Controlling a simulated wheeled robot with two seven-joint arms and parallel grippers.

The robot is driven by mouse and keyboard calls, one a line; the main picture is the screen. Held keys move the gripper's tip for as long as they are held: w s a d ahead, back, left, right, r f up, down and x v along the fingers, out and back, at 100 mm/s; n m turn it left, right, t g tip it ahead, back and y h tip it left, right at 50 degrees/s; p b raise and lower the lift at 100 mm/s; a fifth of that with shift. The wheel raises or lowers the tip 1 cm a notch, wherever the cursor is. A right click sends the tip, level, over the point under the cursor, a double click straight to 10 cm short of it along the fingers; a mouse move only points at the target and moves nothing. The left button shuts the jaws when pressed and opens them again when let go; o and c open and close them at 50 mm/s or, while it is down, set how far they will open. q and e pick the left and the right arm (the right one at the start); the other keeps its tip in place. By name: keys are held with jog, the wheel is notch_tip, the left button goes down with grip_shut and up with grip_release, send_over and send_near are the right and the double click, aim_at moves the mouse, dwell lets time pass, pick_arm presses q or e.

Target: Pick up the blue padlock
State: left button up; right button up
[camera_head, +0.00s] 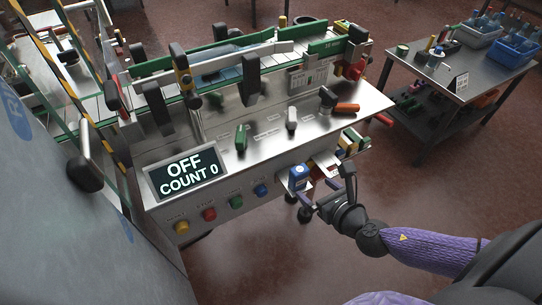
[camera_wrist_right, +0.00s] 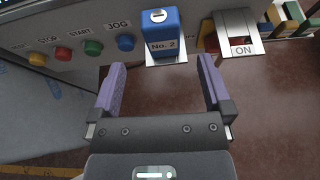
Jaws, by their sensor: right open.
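The blue padlock (camera_wrist_right: 160,32) is a blue block labelled "No. 2", with a keyhole plate on its upper face. It sits at a small metal bracket on the machine's front, and it also shows in the head view (camera_head: 299,171). My right gripper (camera_wrist_right: 161,78) is open, with its two purple fingers pointing at the padlock. The padlock lies just beyond the fingertips, roughly centred between them, and nothing is held. In the head view the right gripper (camera_head: 319,191) is just below and right of the padlock. My left gripper is not in view.
Yellow, red, green and blue buttons (camera_head: 209,214) line the machine's front left of the padlock. A metal plate marked "ON" (camera_wrist_right: 240,47) sits close on its right, with coloured blocks (camera_head: 352,142) beyond. A side table (camera_head: 464,71) stands at back right. Open floor lies below the gripper.

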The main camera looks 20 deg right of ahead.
aim_at(295, 169)
jog(key=x, duration=0.3)
jog(key=b+x, duration=0.1)
jog(key=x, duration=0.2)
jog(key=b+x, duration=0.1)
jog(key=x, duration=0.2)
jog(key=shift+w+d+r, duration=0.1)
jog(key=shift+w+r, duration=0.15)
jog(key=shift+w, duration=0.3)
jog(key=shift+c, duration=1.2)
jog(key=c, duration=0.7)
grip_shut()
